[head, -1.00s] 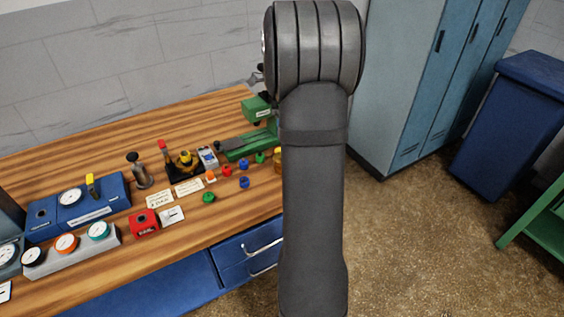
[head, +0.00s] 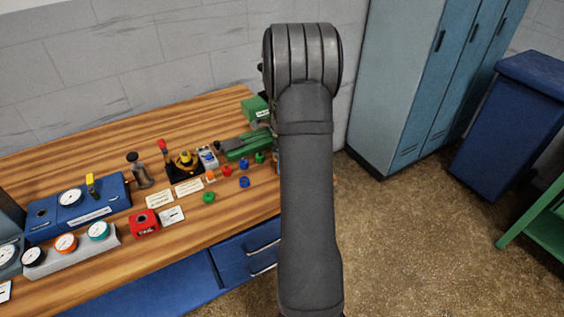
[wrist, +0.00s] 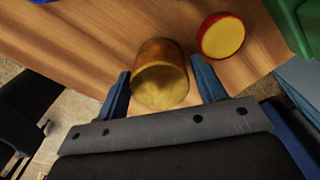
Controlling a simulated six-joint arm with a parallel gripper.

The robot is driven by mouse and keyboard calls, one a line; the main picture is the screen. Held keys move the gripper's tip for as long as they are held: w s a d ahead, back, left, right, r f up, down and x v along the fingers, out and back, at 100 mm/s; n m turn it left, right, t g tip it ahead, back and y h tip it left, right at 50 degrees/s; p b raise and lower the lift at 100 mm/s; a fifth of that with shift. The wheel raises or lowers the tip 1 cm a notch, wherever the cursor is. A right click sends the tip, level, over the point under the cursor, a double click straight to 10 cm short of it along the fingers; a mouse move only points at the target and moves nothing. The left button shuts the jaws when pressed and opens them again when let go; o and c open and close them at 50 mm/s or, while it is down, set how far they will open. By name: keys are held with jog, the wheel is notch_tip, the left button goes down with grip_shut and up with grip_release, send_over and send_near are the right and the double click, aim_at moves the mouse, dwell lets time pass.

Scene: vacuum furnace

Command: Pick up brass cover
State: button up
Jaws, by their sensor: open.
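The brass cover (wrist: 160,72) shows in the wrist view as a rounded, brass-coloured cylinder on the wooden bench top. Its paler end faces my camera. My gripper (wrist: 161,66) is open, with one blue finger on each side of the cover. The cover lies between the fingertips; whether either finger touches it I cannot tell. In the head view my arm hides both the gripper and the cover.
A red-rimmed round piece with a yellow face (wrist: 222,36) lies close to the right finger. A green object (wrist: 298,22) is beyond it. In the head view, small coloured knobs (head: 244,182) and a green vise-like tool (head: 240,147) stand nearby on the bench (head: 120,262).

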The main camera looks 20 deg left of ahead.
jog(key=shift+f, duration=0.2)
jog(key=c, duration=0.9)
jog(key=shift+r, duration=0.1)
